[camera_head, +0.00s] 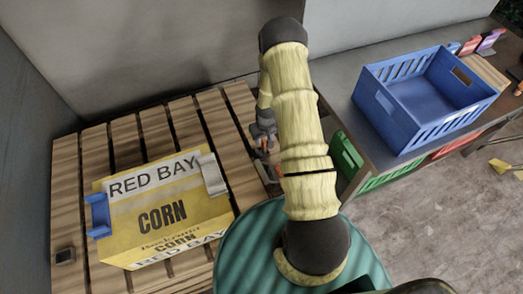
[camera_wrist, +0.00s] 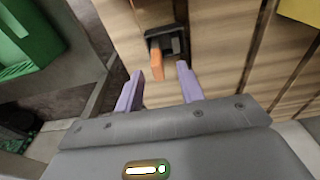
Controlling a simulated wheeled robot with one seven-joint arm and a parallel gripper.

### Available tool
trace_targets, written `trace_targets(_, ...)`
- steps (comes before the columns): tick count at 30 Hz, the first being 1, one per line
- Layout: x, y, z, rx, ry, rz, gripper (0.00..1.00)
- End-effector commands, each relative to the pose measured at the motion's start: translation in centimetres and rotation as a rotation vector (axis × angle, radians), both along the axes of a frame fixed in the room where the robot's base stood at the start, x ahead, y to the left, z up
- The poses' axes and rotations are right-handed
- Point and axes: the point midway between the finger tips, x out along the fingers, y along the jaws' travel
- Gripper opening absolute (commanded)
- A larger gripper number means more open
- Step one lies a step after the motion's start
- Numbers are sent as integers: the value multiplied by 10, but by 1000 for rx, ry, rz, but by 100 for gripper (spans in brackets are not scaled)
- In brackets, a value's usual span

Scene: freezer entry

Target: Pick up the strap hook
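A small dark hook-like piece with an orange tongue (camera_wrist: 157,60), which I take for the strap hook, lies on the wooden pallet in the wrist view. My gripper's two purple fingers (camera_wrist: 159,74) are open and apart, with nothing between them. The orange end points towards the gap between the fingertips and lies just beyond it. In the head view my gripper (camera_head: 264,146) is low over the pallet's right edge, partly hidden by my arm. A dark and reddish piece (camera_head: 266,172) shows just below it, too small to make out clearly.
A yellow corn box (camera_head: 165,235) lies on the slatted pallet (camera_head: 66,180), with a blue clip (camera_head: 97,215) and a grey bracket (camera_head: 212,175) at its sides. A blue crate (camera_head: 385,103) and green crate (camera_head: 345,155) are right.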

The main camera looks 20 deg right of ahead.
Motion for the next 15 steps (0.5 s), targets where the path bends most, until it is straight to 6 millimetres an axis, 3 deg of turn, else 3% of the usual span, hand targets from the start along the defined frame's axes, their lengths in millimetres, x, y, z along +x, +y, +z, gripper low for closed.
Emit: trace_targets(15,7,-3,-47,0,0,0,38)
